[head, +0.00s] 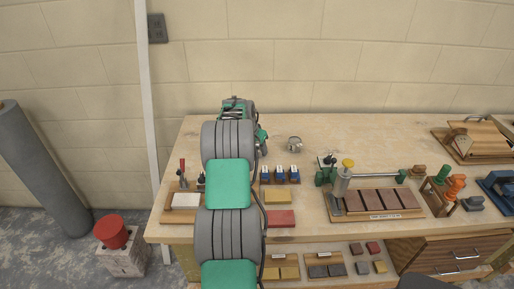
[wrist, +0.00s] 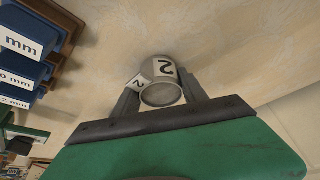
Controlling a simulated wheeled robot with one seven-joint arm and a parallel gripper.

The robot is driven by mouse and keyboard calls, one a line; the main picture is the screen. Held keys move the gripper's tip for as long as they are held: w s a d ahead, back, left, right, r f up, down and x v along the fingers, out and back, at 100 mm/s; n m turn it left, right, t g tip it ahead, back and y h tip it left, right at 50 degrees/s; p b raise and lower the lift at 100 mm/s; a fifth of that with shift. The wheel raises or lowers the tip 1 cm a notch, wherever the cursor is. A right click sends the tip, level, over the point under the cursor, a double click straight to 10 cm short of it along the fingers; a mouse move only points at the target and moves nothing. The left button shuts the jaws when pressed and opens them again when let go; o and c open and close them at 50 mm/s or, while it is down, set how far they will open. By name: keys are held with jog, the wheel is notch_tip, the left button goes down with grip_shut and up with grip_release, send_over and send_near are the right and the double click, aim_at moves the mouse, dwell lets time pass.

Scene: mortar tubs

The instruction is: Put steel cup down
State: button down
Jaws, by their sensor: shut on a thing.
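The steel cup (head: 295,143) shows in the head view near the back of the bench, just right of my arm. It looks upright; I cannot tell whether its base touches the bench. In the wrist view the cup (wrist: 161,94) sits between the two fingers of my gripper (wrist: 160,88), which is shut on it. It carries a white label with a black 2, and a smaller white tag with a 2 sticks out at its left. In the head view my arm hides most of my gripper.
Blue blocks (head: 280,175) with mm labels stand in a wooden holder in front of the cup. The bench top (head: 350,130) is clear behind and right of the cup.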

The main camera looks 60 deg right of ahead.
jog(key=shift+f, duration=0.25)
jog(key=c, duration=0.6)
grip_release()
jog(key=shift+r, duration=0.1)
